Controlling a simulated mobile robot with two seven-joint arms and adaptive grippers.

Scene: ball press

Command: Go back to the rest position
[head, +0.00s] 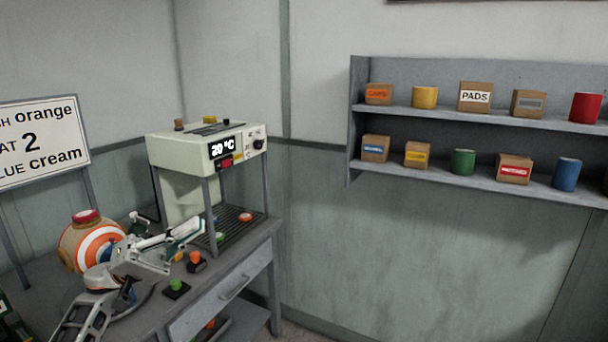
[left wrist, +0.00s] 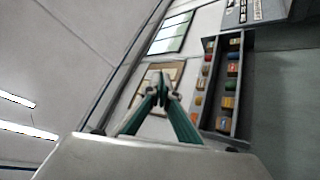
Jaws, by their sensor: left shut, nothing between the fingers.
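My left gripper (head: 196,232) is in the lower left of the head view, over the workbench, in front of the press. Its fingers are shut with nothing between them. In the left wrist view its green fingers (left wrist: 162,88) meet at the tips, pointing up past the wall shelf. The cream press (head: 205,150) stands on the workbench (head: 235,270), and its display reads 20 °C. A ball-like orange and white striped object (head: 92,243) with a red top is left of the gripper, partly hidden by my arm. My right gripper is not in view.
A green button (head: 176,286) and an orange button (head: 195,259) sit on the bench close to my gripper. Small coloured pieces lie on the press's slatted base (head: 236,222). A sign (head: 40,140) stands at left. A wall shelf (head: 470,180) holds boxes and cans.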

